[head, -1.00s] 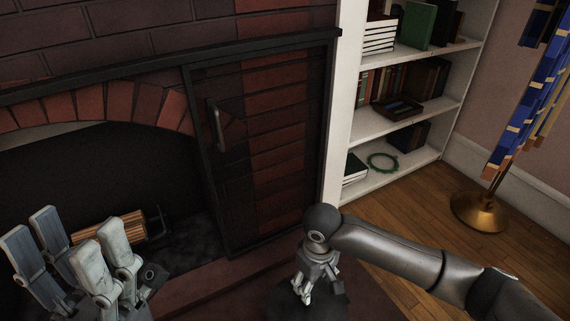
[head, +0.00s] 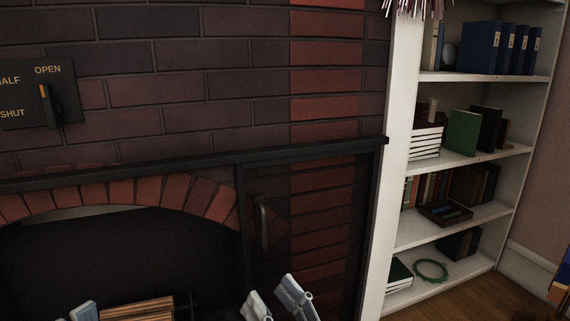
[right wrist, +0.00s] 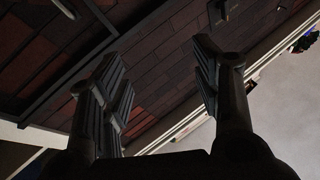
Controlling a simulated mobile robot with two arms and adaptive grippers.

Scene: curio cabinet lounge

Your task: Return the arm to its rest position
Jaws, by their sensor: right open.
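Only pale finger parts show, in front of the dark fireplace surround. In the right wrist view the right gripper (right wrist: 158,95) has its fingers spread apart with nothing between them. A small pale fingertip of my left gripper (head: 83,312) shows at the bottom left of the head view. The rest of it is cut off, so I cannot tell its opening. Most of both arms is out of the head view.
The brick fireplace has a dark side panel with a handle (head: 262,222). A lever plate (head: 40,95) marked OPEN, HALF and SHUT is at upper left. A log stack (head: 140,309) lies in the firebox. A white bookshelf (head: 400,215) stands at right, with a green ring (head: 431,271) low down.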

